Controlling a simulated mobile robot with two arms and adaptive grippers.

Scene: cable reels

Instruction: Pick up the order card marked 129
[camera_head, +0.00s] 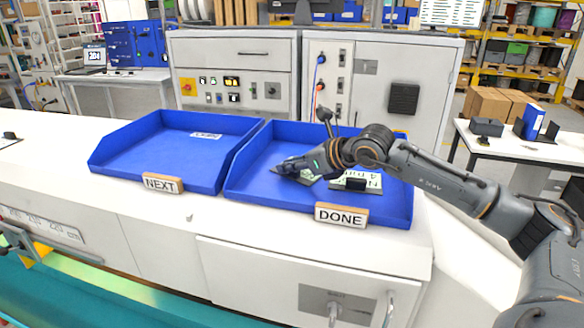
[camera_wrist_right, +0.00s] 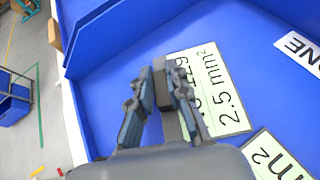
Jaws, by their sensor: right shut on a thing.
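The order card marked 129 (camera_wrist_right: 208,95) is a pale green and white card reading 2.5 mm², with its number partly covered by a finger. It is in the blue DONE tray (camera_head: 250,190), at or just above the floor; I cannot tell which. My right gripper (camera_head: 280,169) reaches into this tray from the right. In the right wrist view its fingers (camera_wrist_right: 163,92) are closed on a dark block at the card's edge. In the head view the card (camera_head: 308,179) shows partly beside the gripper. My left gripper is not in view.
Another card (camera_head: 357,181) lies in the DONE tray, right of the gripper. The blue NEXT tray (camera_head: 150,145) stands to the left and holds one card (camera_head: 206,135). Low tray walls surround the gripper. Wooden signs (camera_head: 341,216) stand at the front of both trays.

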